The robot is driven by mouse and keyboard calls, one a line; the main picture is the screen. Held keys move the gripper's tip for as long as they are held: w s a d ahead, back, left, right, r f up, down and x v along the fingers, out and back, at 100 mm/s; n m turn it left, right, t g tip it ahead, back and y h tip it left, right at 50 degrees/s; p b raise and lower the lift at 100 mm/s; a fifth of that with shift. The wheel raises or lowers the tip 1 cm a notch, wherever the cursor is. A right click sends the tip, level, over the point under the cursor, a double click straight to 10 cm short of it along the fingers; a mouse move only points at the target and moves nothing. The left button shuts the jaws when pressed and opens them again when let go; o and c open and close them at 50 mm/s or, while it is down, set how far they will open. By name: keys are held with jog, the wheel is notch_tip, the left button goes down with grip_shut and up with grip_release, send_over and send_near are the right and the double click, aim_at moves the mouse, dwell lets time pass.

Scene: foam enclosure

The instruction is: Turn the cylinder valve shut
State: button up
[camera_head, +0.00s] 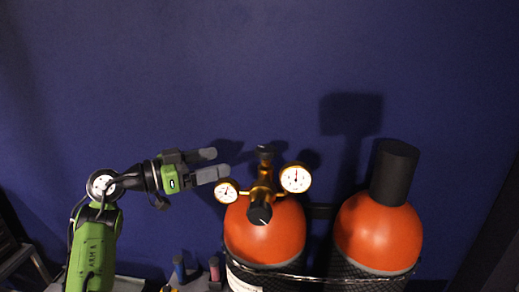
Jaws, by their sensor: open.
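An orange gas cylinder (262,238) stands at the lower middle of the head view. A brass regulator (263,186) with two round white gauges sits on its top. A small dark knob (265,150) tops the regulator, and a larger black knob (260,214) faces the camera; which one is the cylinder valve I cannot tell. My gripper (217,164) is to the left of the regulator, pointing right, with its two grey fingers apart and nothing between them. Its lower finger looks close to the left gauge; whether they touch is unclear.
A second orange cylinder (376,236) with a tall black cap (395,172) stands to the right. A thin chain or bar crosses both cylinders low down. Small bottles (214,269) stand at the bottom left of the first cylinder. A plain blue wall (200,70) is behind.

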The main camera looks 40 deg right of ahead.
aim_at(256, 151)
jog(key=x, duration=1.3)
jog(key=shift+d+f, duration=0.15)
jog(key=shift+d, duration=0.3)
jog(key=c, duration=1.1)
jog(key=shift+o, duration=0.2)
jog(key=shift+g+p, duration=0.3)
jog(key=shift+p, duration=0.1)
